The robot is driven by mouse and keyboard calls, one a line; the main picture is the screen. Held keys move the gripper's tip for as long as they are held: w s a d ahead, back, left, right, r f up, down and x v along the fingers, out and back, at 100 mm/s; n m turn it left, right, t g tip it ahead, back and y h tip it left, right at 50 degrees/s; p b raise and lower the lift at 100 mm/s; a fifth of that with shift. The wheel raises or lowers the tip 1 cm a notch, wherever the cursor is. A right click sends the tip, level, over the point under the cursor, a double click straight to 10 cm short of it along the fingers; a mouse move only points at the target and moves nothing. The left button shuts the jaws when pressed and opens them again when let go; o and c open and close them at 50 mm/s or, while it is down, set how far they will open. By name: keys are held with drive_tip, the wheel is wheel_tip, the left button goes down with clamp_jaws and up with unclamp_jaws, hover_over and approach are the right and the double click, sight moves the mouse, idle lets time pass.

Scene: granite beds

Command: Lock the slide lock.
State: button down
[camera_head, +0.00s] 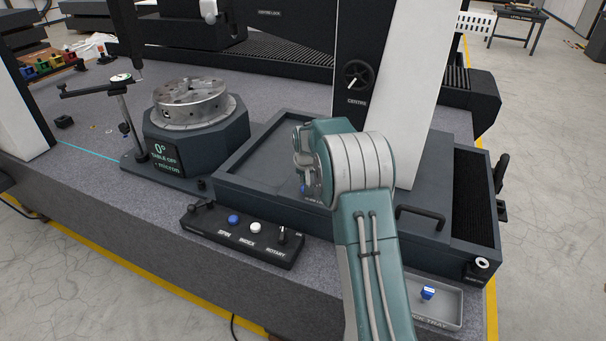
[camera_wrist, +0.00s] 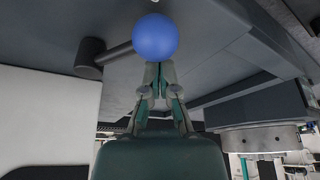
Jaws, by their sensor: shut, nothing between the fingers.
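The slide lock shows in the wrist view as a lever: a blue ball knob (camera_wrist: 155,37) on a dark rod that leads left to a dark round pivot (camera_wrist: 89,58). In the head view a small blue bit (camera_head: 303,188) shows beside a partly hidden label at my arm's end; most of the lever is hidden there. My gripper (camera_wrist: 157,70) is shut and empty, its fingertips right at the knob's edge in the wrist view. I cannot tell whether they touch it.
A control box (camera_head: 240,236) with knobs stands at the granite bed's front edge. A round rotary table (camera_head: 190,105) and a dial gauge stand (camera_head: 128,115) are at left. A dark handle (camera_head: 420,217) and a grey tray (camera_head: 452,309) holding a blue-topped piece lie right of my arm.

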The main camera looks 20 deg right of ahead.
drive_tip(key=shift+s+n+y, duration=0.4)
drive_tip(key=shift+s+n, duration=0.2)
drive_tip(key=shift+n, duration=0.4)
idle(0.3)
drive_tip(key=shift+s+n+y, duration=0.3)
drive_tip(key=shift+s+n, duration=0.35)
drive_tip(key=shift+n, duration=0.45)
drive_tip(key=n, duration=0.1)
drive_tip(key=s+n+y, duration=0.1)
drive_tip(key=shift+s+d+n, duration=0.25)
drive_tip(key=shift+n, duration=0.05)
drive_tip(key=s+n, duration=0.1)
drive_tip(key=n, duration=0.1)
drive_tip(key=d+n+y, duration=0.1)
drive_tip(key=shift+s+n+g, duration=0.3)
drive_tip(key=shift+s+n, duration=0.05)
drive_tip(key=shift+n, duration=0.05)
drive_tip(key=n, duration=0.1)
drive_tip(key=s+d+n, duration=0.1)
drive_tip(key=shift+d+n+g+y, duration=0.1)
drive_tip(key=shift+n+g+y, duration=0.2)
drive_tip(key=shift+g+y, duration=0.1)
drive_tip(key=shift+s+d, duration=0.1)
drive_tip(key=shift+d, duration=0.05)
drive_tip(key=shift+s+d, duration=0.1)
drive_tip(key=shift+d, duration=0.05)
drive_tip(key=v, duration=1.1)
drive_tip(key=shift+r, duration=0.4)
